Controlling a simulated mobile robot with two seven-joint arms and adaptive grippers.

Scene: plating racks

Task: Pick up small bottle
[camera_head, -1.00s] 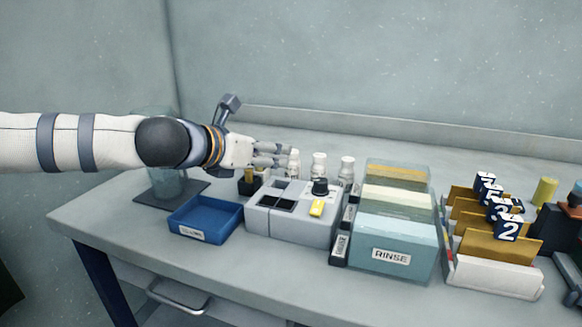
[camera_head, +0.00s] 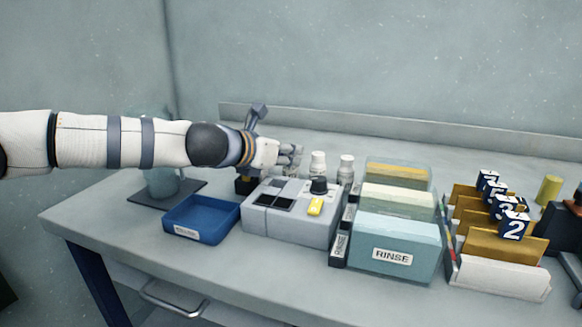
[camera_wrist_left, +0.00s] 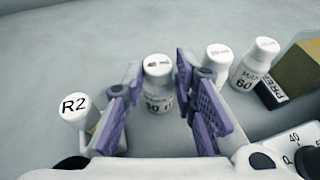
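My left gripper (camera_head: 291,156) reaches in from the left, behind the grey device. In the left wrist view its purple-padded fingers (camera_wrist_left: 160,78) are apart, one on each side of a small white-capped bottle (camera_wrist_left: 158,92). The bottle stands upright, and a gap shows between it and the pads. In the head view the fingers mostly hide this bottle. Two similar white bottles stand upright to its right, the nearer one (camera_head: 317,164) and a farther one (camera_head: 346,170). A bottle with an R2 cap (camera_wrist_left: 76,108) stands left of the fingers in the wrist view. My right gripper is not in view.
The grey device (camera_head: 290,225) with a black knob stands in front of the bottles. A blue tray (camera_head: 202,236) is at its left. A RINSE tank (camera_head: 395,275) and a numbered rack (camera_head: 500,275) stand right. The table behind the bottles is clear.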

